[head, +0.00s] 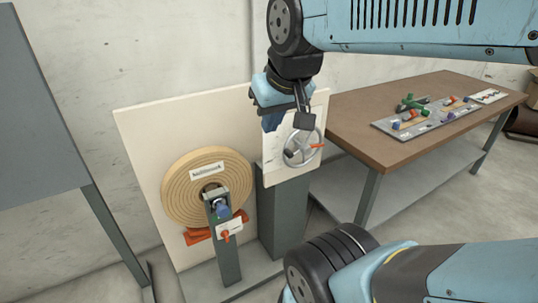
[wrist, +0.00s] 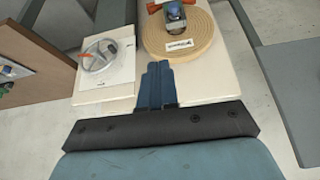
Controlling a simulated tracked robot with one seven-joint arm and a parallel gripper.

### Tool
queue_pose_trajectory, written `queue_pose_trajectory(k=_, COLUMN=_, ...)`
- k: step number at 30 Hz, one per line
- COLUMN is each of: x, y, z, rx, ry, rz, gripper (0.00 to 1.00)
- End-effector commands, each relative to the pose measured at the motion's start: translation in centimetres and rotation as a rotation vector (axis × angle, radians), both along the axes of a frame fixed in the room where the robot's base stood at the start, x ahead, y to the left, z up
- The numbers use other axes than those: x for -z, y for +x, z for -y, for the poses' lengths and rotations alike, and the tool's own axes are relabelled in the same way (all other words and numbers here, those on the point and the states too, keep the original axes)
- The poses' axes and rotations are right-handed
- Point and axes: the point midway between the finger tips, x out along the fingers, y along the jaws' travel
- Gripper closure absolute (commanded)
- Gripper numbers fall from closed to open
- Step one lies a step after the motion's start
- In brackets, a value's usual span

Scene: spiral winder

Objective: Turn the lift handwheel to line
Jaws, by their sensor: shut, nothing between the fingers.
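The lift handwheel (head: 303,147) is a grey spoked wheel with an orange pointer or grip at its right. It is mounted on a white panel (head: 276,174) on a grey post. It also shows at the upper left of the wrist view (wrist: 99,55). My gripper (head: 270,122) is shut and empty, with its blue fingers pointing down beside the wheel's upper left, apart from it in the wrist view (wrist: 157,72). Part of the panel is hidden behind my gripper in the head view. I cannot make out a line mark at the wheel.
A tan wound disc (head: 176,186) with a label stands left of the wheel on a cream board (head: 136,140). A short post with a blue motor-like part (head: 221,209) and orange handle stands before it. A brown table (head: 375,149) with a tray of coloured parts is right.

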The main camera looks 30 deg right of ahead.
Motion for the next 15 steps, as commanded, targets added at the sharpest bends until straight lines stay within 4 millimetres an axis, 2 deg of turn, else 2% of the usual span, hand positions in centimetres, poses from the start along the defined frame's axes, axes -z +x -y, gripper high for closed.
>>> queue_pose_trajectory(k=10, x=0.2, y=0.3, z=0.1, rx=-0.006, ry=-0.006, rz=-0.016, gripper=1.0)
queue_pose_trajectory(k=13, x=0.7, y=1.0, z=0.3, rx=-0.019, ry=-0.025, rz=-0.058, gripper=1.0)
queue_pose_trajectory(k=15, x=1.4, y=1.8, z=1.3, rx=-0.036, ry=-0.047, rz=-0.105, gripper=1.0)
